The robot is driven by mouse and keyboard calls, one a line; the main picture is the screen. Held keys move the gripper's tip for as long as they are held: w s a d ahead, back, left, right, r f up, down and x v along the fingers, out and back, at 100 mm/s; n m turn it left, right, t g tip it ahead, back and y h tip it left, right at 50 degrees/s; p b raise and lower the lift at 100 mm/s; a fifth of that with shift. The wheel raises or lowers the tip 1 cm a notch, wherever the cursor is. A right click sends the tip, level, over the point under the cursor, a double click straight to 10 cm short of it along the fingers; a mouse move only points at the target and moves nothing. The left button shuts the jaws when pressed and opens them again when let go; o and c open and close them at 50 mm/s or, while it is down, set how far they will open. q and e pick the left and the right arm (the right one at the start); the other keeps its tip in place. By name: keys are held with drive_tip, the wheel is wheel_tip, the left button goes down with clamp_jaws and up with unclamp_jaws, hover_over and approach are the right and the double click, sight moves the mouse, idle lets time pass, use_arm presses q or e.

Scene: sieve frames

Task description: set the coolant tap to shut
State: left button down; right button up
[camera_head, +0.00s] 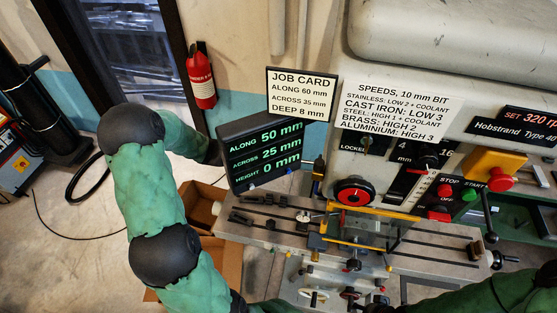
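I cannot pick out the coolant tap for certain. A small upright fitting with blue and yellow parts (318,172) stands at the left of the machine head, beside the display, too small to read its setting. My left arm, green with black joints, rises on the left. Its far end passes behind the display (265,151), and its gripper is hidden. My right arm shows only as a green length at the bottom right. Its gripper is not in view.
The milling machine's slotted table (440,254) carries a clear yellow-edged guard (368,230). A job card (301,94) and speeds card (398,113) stand above. Cardboard boxes (228,258) lie below left.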

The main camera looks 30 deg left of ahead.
use_arm(q)
drive_tip(key=shift+w+a+r, duration=0.15)
drive_tip(key=shift+w, duration=0.2)
idle(0.5)
